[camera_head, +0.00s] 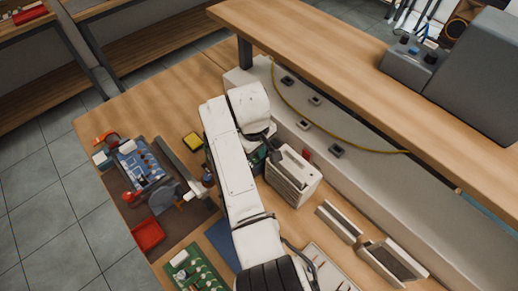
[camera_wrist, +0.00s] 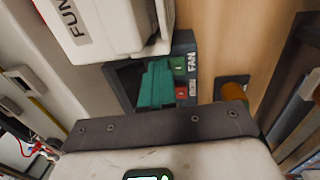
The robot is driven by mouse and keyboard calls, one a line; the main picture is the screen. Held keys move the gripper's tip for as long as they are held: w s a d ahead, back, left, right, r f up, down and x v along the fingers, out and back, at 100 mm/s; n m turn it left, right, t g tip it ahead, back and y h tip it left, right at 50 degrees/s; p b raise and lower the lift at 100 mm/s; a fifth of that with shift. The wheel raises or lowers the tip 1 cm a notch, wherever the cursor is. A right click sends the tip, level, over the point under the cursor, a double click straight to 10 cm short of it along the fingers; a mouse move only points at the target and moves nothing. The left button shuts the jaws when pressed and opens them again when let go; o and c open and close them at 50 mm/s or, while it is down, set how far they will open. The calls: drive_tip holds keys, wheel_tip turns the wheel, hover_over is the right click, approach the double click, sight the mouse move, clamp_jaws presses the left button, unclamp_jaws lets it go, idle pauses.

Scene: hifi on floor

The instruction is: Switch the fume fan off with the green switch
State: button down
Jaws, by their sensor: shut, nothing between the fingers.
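The fume fan (camera_head: 294,177) is a white, slatted box on the bench beside my arm. Its white housing with part of a "FUM" label (camera_wrist: 92,22) fills the upper left of the wrist view. Below it is a dark panel marked "FAN" (camera_wrist: 192,63), with a green mark and a red mark. The green switch (camera_wrist: 156,87) is a teal-green block on this panel. I cannot tell which way it is set. My gripper (camera_wrist: 158,124) is shut and empty; its dark body is close in front of the switch. Its fingertips are hidden, so contact is unclear.
A raised wooden shelf (camera_head: 350,70) and a white ledge with sockets and a yellow cable (camera_head: 330,133) run behind the fan. White holders (camera_head: 339,222) stand to its right. A brown mat with tools (camera_head: 165,225) and a green circuit board (camera_head: 195,270) lie left.

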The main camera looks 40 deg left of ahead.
drive_tip(key=shift+s+f+p, duration=0.2)
drive_tip(key=shift+s+p, duration=0.1)
drive_tip(key=shift+s, duration=0.2)
drive_tip(key=shift+s+f+p, duration=0.2)
drive_tip(key=shift+s+p, duration=0.05)
drive_tip(key=shift+s, duration=0.25)
wheel_tip(320, 180, up, 5)
drive_tip(key=p, duration=0.4)
drive_tip(key=shift+s+a+r+p, duration=0.1)
drive_tip(key=shift+a+r+p, duration=0.1)
drive_tip(key=shift+p, duration=0.1)
wheel_tip(320, 180, up, 9)
drive_tip(key=s+b, duration=0.1)
drive_tip(key=b, duration=0.1)
